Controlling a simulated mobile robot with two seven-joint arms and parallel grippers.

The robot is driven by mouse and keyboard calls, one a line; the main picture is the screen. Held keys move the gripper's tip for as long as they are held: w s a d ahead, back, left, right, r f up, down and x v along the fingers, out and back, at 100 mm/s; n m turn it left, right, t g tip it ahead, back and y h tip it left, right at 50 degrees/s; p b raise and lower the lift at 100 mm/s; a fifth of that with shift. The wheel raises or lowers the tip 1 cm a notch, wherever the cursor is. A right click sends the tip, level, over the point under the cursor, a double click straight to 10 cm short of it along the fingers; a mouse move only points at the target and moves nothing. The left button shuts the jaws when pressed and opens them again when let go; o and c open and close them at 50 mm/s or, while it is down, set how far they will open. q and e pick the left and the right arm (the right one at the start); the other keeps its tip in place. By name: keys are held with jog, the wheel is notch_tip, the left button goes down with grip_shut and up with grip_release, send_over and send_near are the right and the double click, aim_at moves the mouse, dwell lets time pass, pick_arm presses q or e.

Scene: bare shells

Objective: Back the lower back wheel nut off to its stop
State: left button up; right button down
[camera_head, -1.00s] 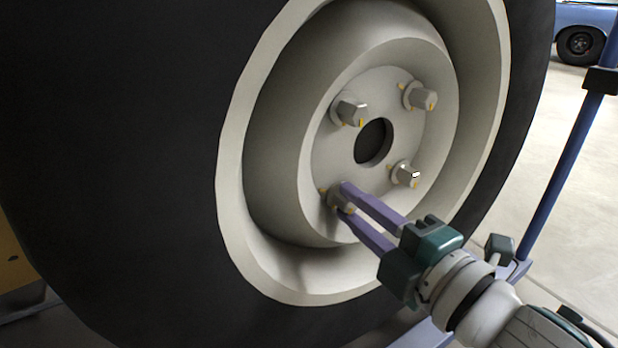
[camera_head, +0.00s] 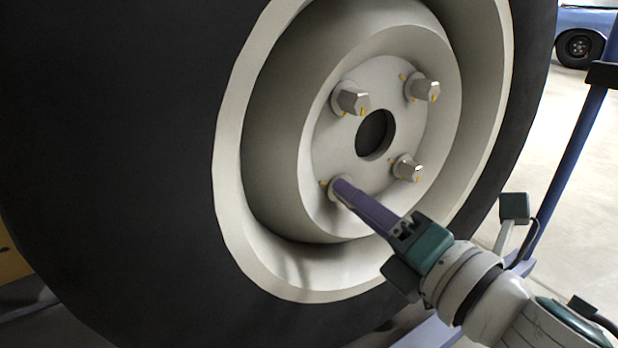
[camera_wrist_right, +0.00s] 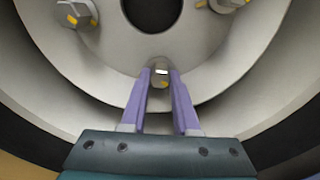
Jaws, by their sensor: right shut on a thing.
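The wheel (camera_head: 262,245) has a pale rim and several grey hex nuts with yellow marks around a dark centre hole. My right gripper (camera_head: 340,186) reaches in from the lower right and is shut on the lower left nut in the head view, which I take as the lower back wheel nut. In the head view its purple fingers almost hide this nut. My left gripper is not in view.
The other nuts are at upper left (camera_head: 352,100), upper right (camera_head: 424,89) and lower right (camera_head: 407,169). The deep rim wall surrounds the fingers. A blue post (camera_head: 568,165) stands to the right. A blue car (camera_head: 585,30) is far behind over open floor.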

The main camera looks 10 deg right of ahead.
dwell(0.4)
jog(key=c, duration=0.7)
grip_release()
jog(key=p+v, duration=0.3)
jog(key=v, duration=0.7)
jog(key=shift+p, duration=0.3)
